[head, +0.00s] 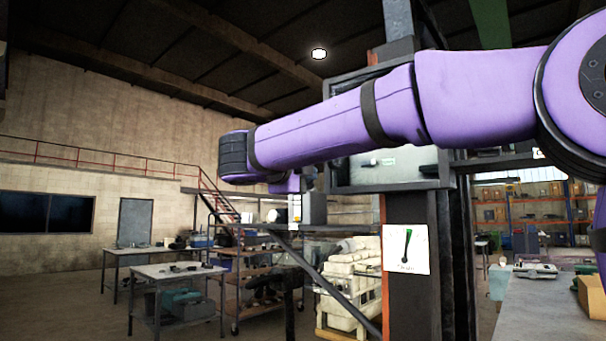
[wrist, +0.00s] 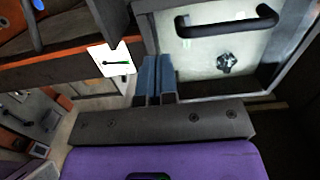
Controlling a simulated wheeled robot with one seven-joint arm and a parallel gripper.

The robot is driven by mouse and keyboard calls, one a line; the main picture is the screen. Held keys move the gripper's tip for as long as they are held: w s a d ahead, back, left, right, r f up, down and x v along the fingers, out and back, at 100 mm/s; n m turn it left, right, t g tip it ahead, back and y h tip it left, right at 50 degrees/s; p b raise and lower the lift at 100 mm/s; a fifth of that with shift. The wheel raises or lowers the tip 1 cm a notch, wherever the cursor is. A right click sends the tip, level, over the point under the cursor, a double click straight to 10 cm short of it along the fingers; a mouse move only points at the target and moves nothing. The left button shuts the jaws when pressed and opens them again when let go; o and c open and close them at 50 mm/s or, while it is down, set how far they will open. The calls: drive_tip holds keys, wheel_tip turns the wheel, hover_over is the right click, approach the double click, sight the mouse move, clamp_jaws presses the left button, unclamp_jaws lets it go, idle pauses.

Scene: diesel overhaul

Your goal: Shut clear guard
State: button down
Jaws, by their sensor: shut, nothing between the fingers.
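The clear guard (wrist: 205,55) is a pale, see-through panel with a black bar handle (wrist: 228,22), at the upper right of the wrist view. A star-shaped metal knob (wrist: 228,62) shows below the handle. In the head view, a pale panel of the box on the column (head: 400,172) shows below my arm, which hides much of it. I cannot tell whether the guard is fully shut. My gripper (wrist: 155,62) has its two blue fingers together and empty, just left of the panel in the wrist view. I cannot make out the fingers in the head view.
A dark column (head: 408,300) with a white sign (head: 406,249) stands below the box. A workbench (head: 550,312) is at the right. Tables (head: 178,271), a cart and a pale engine block (head: 350,280) stand at left and centre. Open floor shows at far left.

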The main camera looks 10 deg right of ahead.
sight(335, 179)
drive_tip(key=x, duration=1)
drive_tip(key=shift+d, duration=0.1)
drive_tip(key=x, duration=0.3)
drive_tip(key=shift+r, duration=0.1)
idle(0.3)
